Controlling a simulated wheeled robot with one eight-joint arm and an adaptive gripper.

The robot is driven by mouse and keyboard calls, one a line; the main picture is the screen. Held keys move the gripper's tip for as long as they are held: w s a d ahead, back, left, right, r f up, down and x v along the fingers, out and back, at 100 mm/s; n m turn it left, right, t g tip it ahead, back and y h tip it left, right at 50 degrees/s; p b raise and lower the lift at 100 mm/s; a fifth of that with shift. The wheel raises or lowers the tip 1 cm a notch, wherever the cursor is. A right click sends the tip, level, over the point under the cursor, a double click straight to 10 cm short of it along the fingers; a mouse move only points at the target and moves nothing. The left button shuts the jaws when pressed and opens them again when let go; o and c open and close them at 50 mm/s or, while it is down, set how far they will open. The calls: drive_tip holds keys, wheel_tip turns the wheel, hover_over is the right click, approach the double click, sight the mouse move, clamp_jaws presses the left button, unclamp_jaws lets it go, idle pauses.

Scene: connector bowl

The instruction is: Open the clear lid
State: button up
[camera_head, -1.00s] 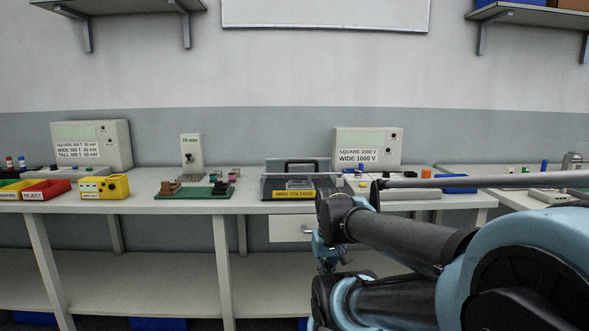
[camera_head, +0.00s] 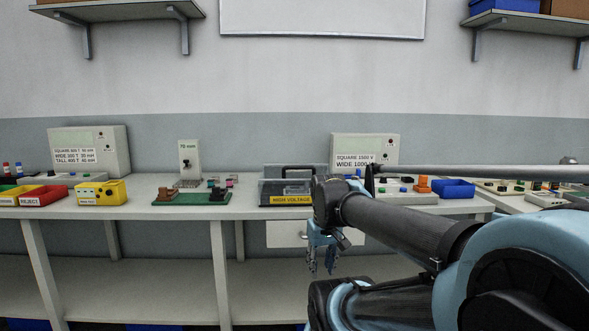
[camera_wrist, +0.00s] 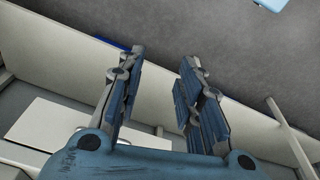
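The clear lid (camera_head: 272,171) is a see-through cover with a black handle on the box with the yellow "HIGH VOLTAGE" label (camera_head: 291,200), at the middle of the bench in the head view. It looks shut, though my arm hides the box's right end. My gripper (camera_head: 322,270) hangs below the bench-top level, in front of the drawer area, lower and slightly right of the box, apart from the lid. The wrist view shows its two blue fingers (camera_wrist: 162,58) spread with nothing between them. The lid is not in the wrist view.
The bench (camera_head: 140,208) holds a green board (camera_head: 190,199) left of the box, and a yellow device (camera_head: 101,193) and red reject bin (camera_head: 43,195) farther left. A blue bin (camera_head: 453,188) is at right. A white drawer front (camera_head: 285,234) is below the box.

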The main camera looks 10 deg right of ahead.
drive_tip(key=w+r+n, duration=0.4)
drive_tip(key=w+r, duration=0.5)
drive_tip(key=r, duration=0.3)
drive_tip(key=w+r+n, duration=0.4)
drive_tip(key=w+r, duration=0.4)
drive_tip(key=r, duration=0.3)
drive_tip(key=n, duration=0.7)
approach(297, 167)
drive_tip(key=f, duration=0.2)
drive_tip(key=w+f, duration=0.1)
drive_tip(key=f, duration=0.2)
drive_tip(key=w+a+f, duration=0.1)
drive_tip(key=f, duration=0.2)
drive_tip(key=shift+w, duration=0.1)
clamp_jaws()
